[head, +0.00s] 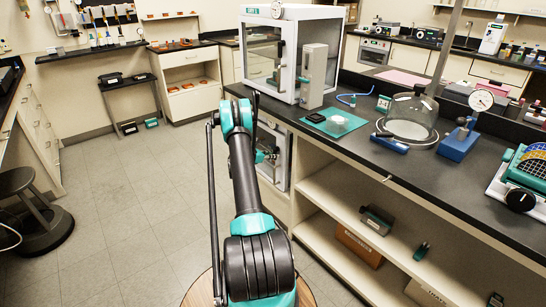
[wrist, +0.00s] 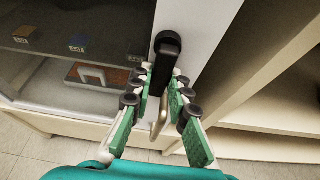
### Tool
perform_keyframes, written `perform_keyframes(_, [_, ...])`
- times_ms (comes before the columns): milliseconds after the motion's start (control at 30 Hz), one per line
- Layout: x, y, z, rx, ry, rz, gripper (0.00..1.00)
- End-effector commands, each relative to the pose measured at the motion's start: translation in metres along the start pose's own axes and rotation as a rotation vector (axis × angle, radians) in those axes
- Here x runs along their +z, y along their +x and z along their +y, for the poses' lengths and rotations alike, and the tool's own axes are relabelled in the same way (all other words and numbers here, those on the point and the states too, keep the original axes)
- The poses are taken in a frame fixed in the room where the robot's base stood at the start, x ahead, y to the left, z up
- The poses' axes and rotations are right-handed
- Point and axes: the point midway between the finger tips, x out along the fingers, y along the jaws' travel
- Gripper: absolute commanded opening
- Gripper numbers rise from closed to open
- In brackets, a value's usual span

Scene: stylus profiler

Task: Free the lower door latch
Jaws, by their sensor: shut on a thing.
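The lower door latch (wrist: 167,45) is a black handle on the white frame of a glass-fronted door (wrist: 205,25). In the wrist view it stands roughly upright, with its rounded top above my fingertips. My gripper (wrist: 162,85) has its green-padded fingers on either side of the latch's lower part and is shut on it. In the head view, my gripper (head: 270,156) is at the lower door (head: 283,178) under the bench, and the latch is too small to make out.
A white glass-fronted enclosure (head: 293,62) stands on the dark bench (head: 345,158) above. Open shelves (head: 335,190) lie right of the door. A dark stool (head: 35,215) stands at the left, with clear floor (head: 125,195) between.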

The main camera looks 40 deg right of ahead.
Motion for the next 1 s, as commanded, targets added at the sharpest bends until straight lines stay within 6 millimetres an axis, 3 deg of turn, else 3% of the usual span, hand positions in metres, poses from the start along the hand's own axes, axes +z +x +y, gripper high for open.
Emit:
perform_keyframes(267, [0.001,0.000,0.003,0.055,0.133,0.000,0.00])
perform_keyframes(1000, [0.008,-0.003,0.020,0.319,0.769,0.000,0.00])
